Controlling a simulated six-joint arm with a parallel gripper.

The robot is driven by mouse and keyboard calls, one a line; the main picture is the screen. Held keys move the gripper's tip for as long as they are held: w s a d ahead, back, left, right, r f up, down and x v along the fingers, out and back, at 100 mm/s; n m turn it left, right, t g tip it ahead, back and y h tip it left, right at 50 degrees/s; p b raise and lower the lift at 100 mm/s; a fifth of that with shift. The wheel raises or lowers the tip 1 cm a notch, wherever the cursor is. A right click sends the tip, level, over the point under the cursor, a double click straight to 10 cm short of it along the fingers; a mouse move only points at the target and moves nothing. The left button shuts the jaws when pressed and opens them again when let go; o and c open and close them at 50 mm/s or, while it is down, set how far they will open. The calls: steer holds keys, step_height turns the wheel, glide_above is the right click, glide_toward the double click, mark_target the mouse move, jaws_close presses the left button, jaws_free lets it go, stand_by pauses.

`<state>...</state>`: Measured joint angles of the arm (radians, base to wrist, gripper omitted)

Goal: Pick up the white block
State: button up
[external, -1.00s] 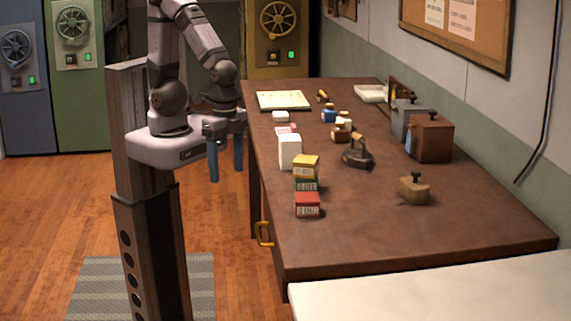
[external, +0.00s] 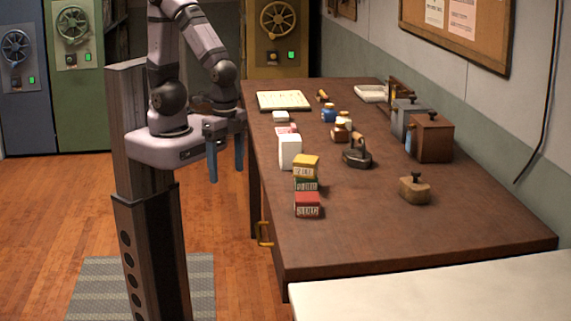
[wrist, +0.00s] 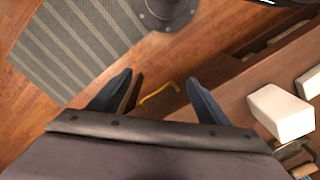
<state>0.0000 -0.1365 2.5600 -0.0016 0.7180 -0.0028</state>
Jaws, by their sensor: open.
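A tall white block (external: 290,151) stands near the left edge of the brown table, behind a stack of small boxes. A smaller, flatter white block (external: 280,117) lies farther back. In the wrist view a white block (wrist: 281,112) shows at the right, with part of another pale block (wrist: 310,82) at the right edge; I cannot tell for sure which is which. My gripper (external: 225,168) hangs left of the table, pointing down, apart from both blocks. In the wrist view its two dark fingers (wrist: 159,78) are spread with nothing between them.
Yellow, green and red boxes (external: 307,205) stand in front of the tall block. A yellow drawer handle (external: 264,235) sticks out. The table front is clear.

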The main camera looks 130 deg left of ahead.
step_height(320, 180, up, 6)
steer(key=w+a+n+g+h+p, duration=0.1)
steer(key=w+a+n+h+p, duration=0.2)
steer(key=a+n+h, duration=0.6)
steer(key=s+a+n+t+p, duration=0.1)
steer(key=s+a+n+t, duration=0.1)
steer(key=a+n+t, duration=0.55)
steer(key=s+a+n+t+p, duration=0.1)
steer(key=s+a+n+t, duration=0.15)
steer(key=a+n, duration=0.85)
glide_toward(291, 156)
steer(key=shift+s+a+r+m+h, duration=0.15)
steer(key=shift+a+m+h, duration=0.25)
steer(key=shift+a, duration=0.2)
steer(key=shift+f, duration=0.35)
steer(key=shift+r+p+x, duration=0.15)
steer(key=shift+p+x, duration=0.95)
steer(key=shift+x, duration=0.6)
steer(key=shift+r+p+x, duration=0.15)
steer(key=shift+p+x, duration=0.95)
steer(key=shift+x, duration=0.6)
steer(key=shift+d+f, duration=0.25)
steer(key=shift+d, duration=0.05)
